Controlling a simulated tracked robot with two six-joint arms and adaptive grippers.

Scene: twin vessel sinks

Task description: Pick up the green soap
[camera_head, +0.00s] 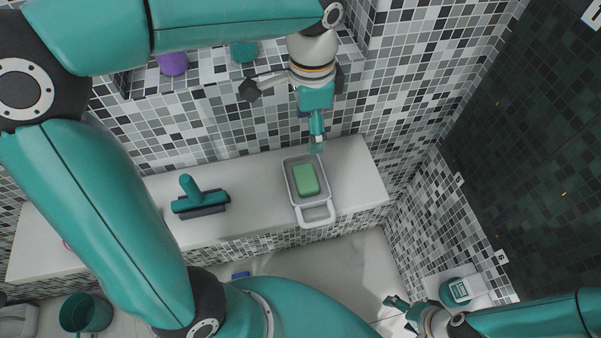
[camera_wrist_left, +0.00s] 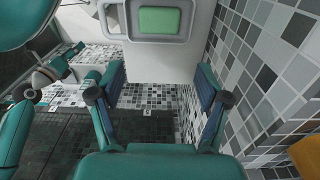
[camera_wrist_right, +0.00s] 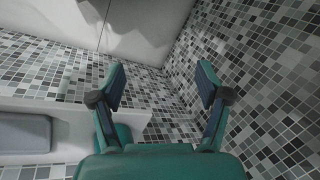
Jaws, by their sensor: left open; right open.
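The green soap (camera_head: 306,180) is a rectangular bar lying in a pale grey soap dish (camera_head: 313,215) with a handle, on the white ledge. My left gripper (camera_head: 316,147) points down near the dish's far end, a little beyond the soap. In the left wrist view the soap (camera_wrist_left: 160,20) and dish (camera_wrist_left: 188,37) show at the top edge, past the open, empty fingers (camera_wrist_left: 160,88). My right gripper (camera_head: 398,309) is low at the right, far from the soap. In the right wrist view its fingers (camera_wrist_right: 161,86) are open with nothing between them.
A teal squeegee (camera_head: 201,200) lies on the white ledge (camera_head: 255,190) left of the dish. A purple cup (camera_head: 172,63) and a teal item (camera_head: 244,51) stand in the wall niche behind. A teal bucket (camera_head: 86,313) is at lower left. A tiled wall rises close behind the ledge.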

